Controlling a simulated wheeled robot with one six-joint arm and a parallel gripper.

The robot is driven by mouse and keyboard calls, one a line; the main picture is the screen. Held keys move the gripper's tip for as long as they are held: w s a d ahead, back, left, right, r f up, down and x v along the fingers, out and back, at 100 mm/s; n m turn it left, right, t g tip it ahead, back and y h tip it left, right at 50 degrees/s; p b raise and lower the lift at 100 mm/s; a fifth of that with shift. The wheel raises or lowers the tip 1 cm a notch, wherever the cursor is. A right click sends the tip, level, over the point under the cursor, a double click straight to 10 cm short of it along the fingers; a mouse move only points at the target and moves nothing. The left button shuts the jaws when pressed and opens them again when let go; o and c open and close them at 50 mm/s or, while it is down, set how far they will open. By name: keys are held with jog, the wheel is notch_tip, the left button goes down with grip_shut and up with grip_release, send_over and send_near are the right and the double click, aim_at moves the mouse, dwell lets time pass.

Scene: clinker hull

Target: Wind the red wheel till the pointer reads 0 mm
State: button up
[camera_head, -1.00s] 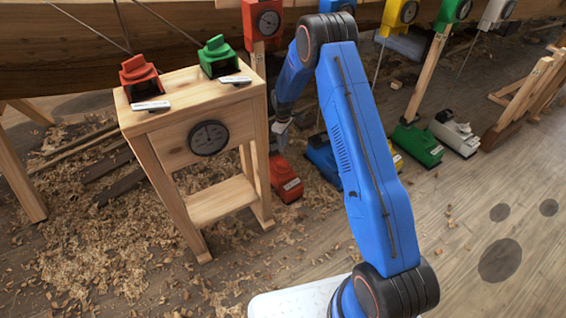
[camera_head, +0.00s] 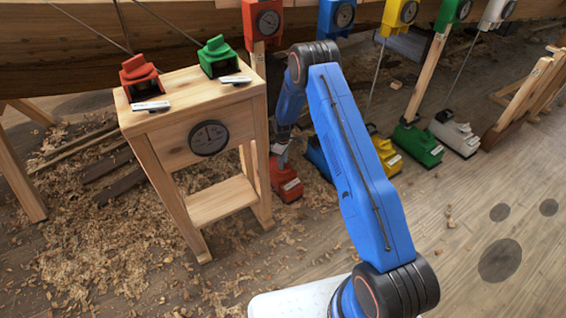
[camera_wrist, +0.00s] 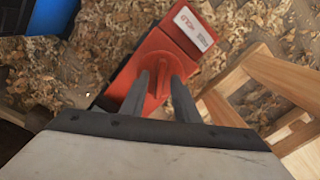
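A red box (camera_head: 287,186) stands on the floor below the red-framed dial gauge (camera_head: 268,22). The gauge's pointer is too small to read. In the wrist view, the red box (camera_wrist: 190,50) has a white label, and the red wheel (camera_wrist: 152,98) with a raised grip bar is on its top. My gripper (camera_wrist: 160,80) is over the wheel with its two dark fingers apart, one on each side of the bar. I cannot tell whether they touch it. In the head view my gripper (camera_head: 281,158) is just above the red box, and the wheel is hidden.
A wooden stand (camera_head: 222,200) with a round dial (camera_head: 209,138) and red and green fixtures on top is close left of my gripper. A blue box (camera_head: 318,155) and yellow box (camera_head: 386,152) stand to the right.

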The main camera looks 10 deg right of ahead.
grip_shut()
jog(key=shift+m, duration=0.4)
jog(key=m, duration=1)
jog(key=shift+m, duration=0.4)
dwell(0.4)
grip_release()
